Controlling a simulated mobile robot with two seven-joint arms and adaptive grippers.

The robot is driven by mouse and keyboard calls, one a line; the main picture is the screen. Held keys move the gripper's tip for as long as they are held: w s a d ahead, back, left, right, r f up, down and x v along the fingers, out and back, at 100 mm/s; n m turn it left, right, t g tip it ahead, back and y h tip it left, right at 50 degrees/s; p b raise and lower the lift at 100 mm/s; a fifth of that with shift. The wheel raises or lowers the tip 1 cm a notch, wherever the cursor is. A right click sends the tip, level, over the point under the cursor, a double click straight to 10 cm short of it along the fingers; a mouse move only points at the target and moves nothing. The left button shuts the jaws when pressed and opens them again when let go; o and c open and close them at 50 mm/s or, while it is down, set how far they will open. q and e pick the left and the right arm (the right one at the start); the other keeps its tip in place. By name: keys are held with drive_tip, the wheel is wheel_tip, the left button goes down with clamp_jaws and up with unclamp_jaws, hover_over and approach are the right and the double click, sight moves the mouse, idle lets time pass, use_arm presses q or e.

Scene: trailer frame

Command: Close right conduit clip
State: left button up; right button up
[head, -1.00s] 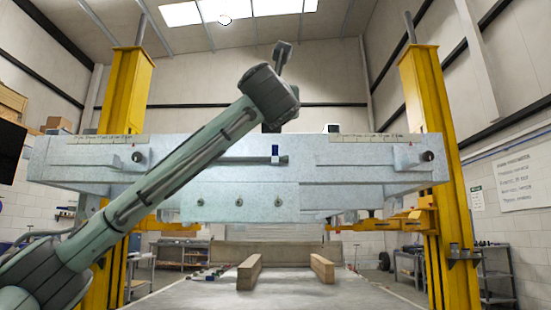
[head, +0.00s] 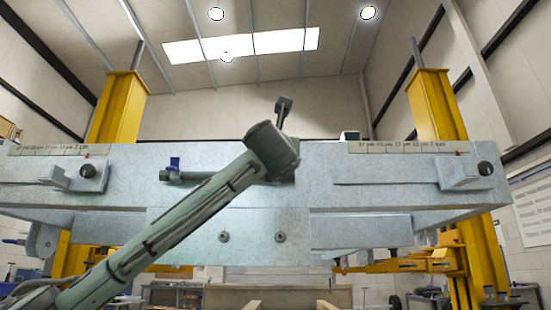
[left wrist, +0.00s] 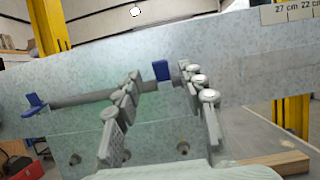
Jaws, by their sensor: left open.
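A grey conduit (left wrist: 85,97) runs along the face of the galvanised trailer frame (head: 330,165). The right conduit clip (left wrist: 162,70) is a blue piece standing up at the conduit's right end in the left wrist view. My left arm hides it in the head view. The left blue clip (head: 174,163) is at the conduit's other end; it also shows in the left wrist view (left wrist: 35,105). My left gripper (left wrist: 159,74) is open, its fingers on either side of the right clip. I cannot tell whether they touch it. My right gripper is not in view.
Bolts (head: 280,237) stick out of the lower plate. Measuring strips (head: 415,147) lie on the frame's upper edge, and brackets with black knobs (head: 485,168) sit at both sides. Yellow lift posts (head: 437,105) stand behind. Wooden beams (left wrist: 275,163) lie below.

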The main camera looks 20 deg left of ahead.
use_arm(q)
drive_tip(key=p+x, duration=0.1)
drive_tip(key=x, duration=0.5)
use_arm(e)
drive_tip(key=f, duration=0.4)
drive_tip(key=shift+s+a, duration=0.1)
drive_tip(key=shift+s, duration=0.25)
use_arm(q)
drive_tip(key=shift+c, duration=0.3)
clamp_jaws()
